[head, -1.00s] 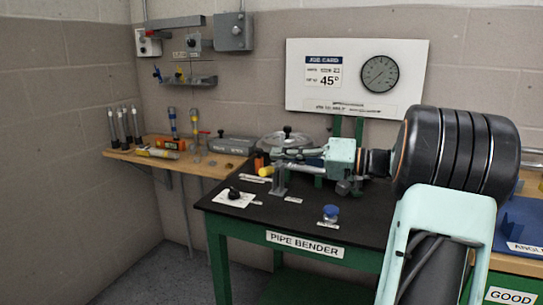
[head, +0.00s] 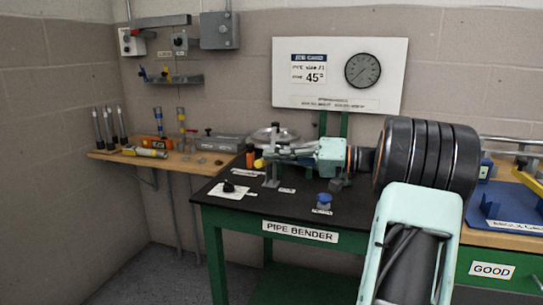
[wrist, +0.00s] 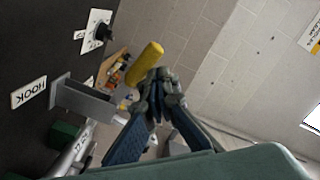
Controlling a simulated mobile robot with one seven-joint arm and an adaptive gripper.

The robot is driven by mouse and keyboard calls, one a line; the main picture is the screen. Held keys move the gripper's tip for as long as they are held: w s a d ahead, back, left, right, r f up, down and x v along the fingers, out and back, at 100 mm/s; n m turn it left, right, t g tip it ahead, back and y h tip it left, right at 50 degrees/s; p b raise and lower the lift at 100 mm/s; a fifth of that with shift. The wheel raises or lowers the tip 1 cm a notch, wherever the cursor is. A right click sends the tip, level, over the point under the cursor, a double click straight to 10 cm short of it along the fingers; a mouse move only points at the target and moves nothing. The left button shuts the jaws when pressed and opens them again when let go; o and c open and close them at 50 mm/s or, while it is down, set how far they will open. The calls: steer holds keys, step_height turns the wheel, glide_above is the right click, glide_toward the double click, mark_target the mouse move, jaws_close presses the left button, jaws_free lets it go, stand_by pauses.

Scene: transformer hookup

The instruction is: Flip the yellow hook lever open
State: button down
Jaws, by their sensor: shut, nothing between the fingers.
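The yellow hook lever (wrist: 146,62) shows in the wrist view as a thick yellow bar, tilted, just beyond my fingertips. It also shows in the head view as a small yellow end (head: 261,163) at the bench's back left. A grey bracket (wrist: 92,100) stands beside it, near a HOOK label (wrist: 28,92). My gripper (wrist: 157,78) is shut and empty, its tips close to the lever; I cannot tell whether they touch it. In the head view my gripper (head: 272,155) reaches left over the bench, partly hiding the lever's mount.
The black-topped pipe bender bench (head: 300,210) carries a black knob on a white plate (head: 229,189) and a blue knob (head: 324,199). A wooden shelf (head: 195,165) with tools stands behind left. A gauge board (head: 340,75) stands at the back. A blue fixture (head: 505,205) lies right.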

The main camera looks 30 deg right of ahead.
steer(key=shift+s+a+f, duration=0.1)
steer(key=shift+a+f, duration=0.05)
steer(key=shift+f, duration=0.05)
stand_by(0.5)
step_height(320, 180, up, 10)
steer(key=shift+r, duration=0.15)
stand_by(0.6)
